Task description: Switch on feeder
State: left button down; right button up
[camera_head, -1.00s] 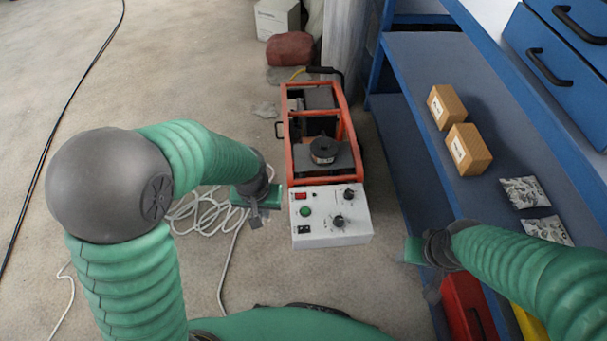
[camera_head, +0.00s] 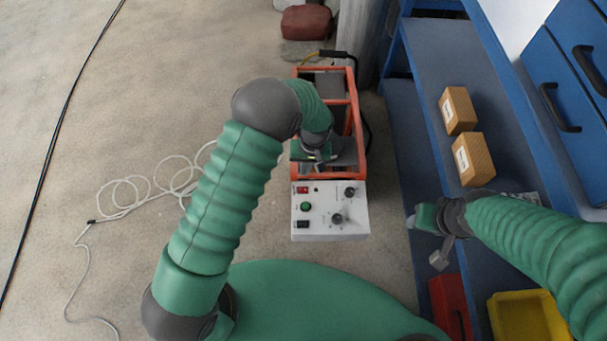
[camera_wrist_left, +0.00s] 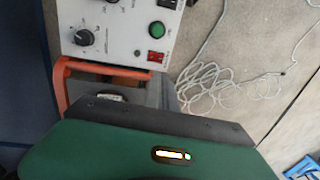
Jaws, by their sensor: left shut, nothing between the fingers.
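The feeder is an orange-framed machine (camera_head: 353,125) with a white control box (camera_head: 331,217) at its front. The box's top carries a red rocker switch (camera_head: 302,190), a green button (camera_head: 306,207), a black switch and two black knobs. In the left wrist view the red switch (camera_wrist_left: 156,57) and green button (camera_wrist_left: 158,30) show plainly. My left gripper (camera_head: 316,157) is shut and empty over the orange frame, just behind the box, apart from the switch. Its fingertips are hard to make out. My right gripper (camera_head: 428,222) hangs right of the box by the shelf; its fingers are unclear.
A blue shelf (camera_head: 437,52) stands on the right with two cardboard boxes (camera_head: 472,158), a red bin (camera_head: 449,303) and a yellow bin (camera_head: 528,318). A white cable (camera_head: 123,207) lies coiled on the floor at left.

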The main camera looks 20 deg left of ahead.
aim_at(299, 190)
pick_arm(q)
jog(key=f+b, duration=0.1)
jog(key=f, duration=0.3)
jog(key=a+f+b, duration=0.1)
jog(key=f, duration=0.3)
jog(key=f+b, duration=0.2)
jog(key=f, duration=0.2)
jog(key=shift+s+a+f, duration=0.1)
jog(key=shift+s+a, duration=0.1)
